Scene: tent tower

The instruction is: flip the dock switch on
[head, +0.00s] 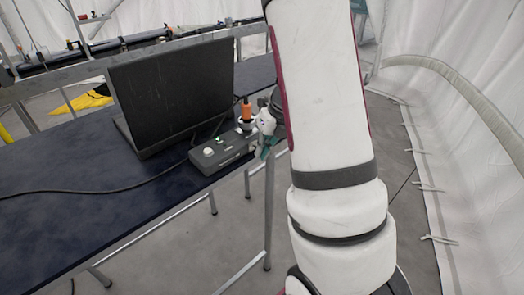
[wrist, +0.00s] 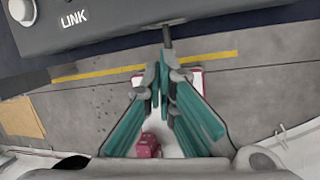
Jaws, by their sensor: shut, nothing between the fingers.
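The dock (head: 222,152) is a dark grey box near the right edge of the table, with a pale round knob and a small green light on top. In the wrist view the dock (wrist: 110,22) fills the top, with the word LINK and part of a pale knob. A short dark lever (wrist: 167,36), which looks like the switch, sticks out from its near edge. My gripper (wrist: 160,72) has teal fingers, shut and empty, with the tips just below the lever. I cannot tell whether they touch it. In the head view my gripper (head: 265,150) is beside the dock's right end, partly hidden by my arm.
A dark laptop (head: 175,90) stands open behind the dock on the dark blue table (head: 90,215). An orange-topped item (head: 246,108) stands close behind the dock. A black cable (head: 90,190) runs across the table. White tent fabric (head: 450,130) hangs at the right.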

